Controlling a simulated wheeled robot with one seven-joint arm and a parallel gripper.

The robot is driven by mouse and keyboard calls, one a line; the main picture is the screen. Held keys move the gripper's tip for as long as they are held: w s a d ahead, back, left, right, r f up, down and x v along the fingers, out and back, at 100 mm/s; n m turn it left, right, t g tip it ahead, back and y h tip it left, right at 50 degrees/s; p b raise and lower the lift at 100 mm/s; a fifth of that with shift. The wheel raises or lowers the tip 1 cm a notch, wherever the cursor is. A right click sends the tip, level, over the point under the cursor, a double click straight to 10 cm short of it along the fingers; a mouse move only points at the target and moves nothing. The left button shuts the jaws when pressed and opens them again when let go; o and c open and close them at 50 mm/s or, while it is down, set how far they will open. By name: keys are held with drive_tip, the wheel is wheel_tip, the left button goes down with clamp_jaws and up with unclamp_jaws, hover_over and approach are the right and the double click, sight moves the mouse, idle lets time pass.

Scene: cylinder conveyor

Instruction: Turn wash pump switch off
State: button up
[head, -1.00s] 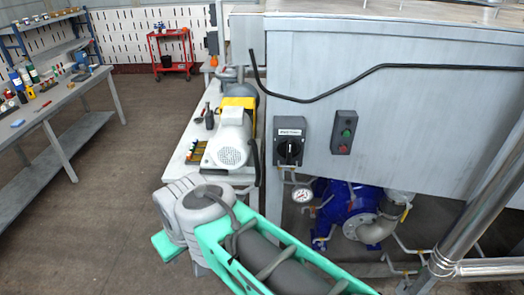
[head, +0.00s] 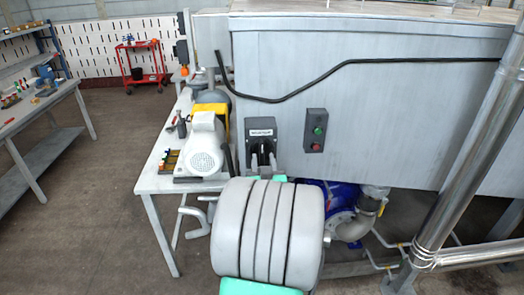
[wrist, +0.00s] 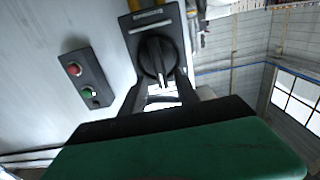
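The wash pump switch (head: 262,131) is a dark grey box with a pale label and a black rotary knob, on the side of the large grey tank. In the wrist view the switch box (wrist: 136,22) and its knob (wrist: 156,54) show clearly; a white mark on the knob points down the picture towards my gripper. My gripper (wrist: 160,88) is open, with its two dark fingers apart at either side of the knob's near end. Whether they touch the knob I cannot tell. In the head view my gripper and arm hide the lower part of the switch.
A push-button box (head: 315,130) with green and red buttons sits just right of the switch. A black cable (head: 350,62) runs along the tank. A blue pump (head: 341,197) is below. A side table (head: 150,180) with a motor (head: 206,146) stands left.

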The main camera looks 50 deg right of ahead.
sight(262, 152)
drive_tip(key=p+x, duration=0.1)
drive_tip(key=x, duration=0.4)
drive_tip(key=shift+w+d, duration=0.15)
drive_tip(key=shift+w, duration=0.05)
drive_tip(key=shift+c, duration=0.6)
clamp_jaws()
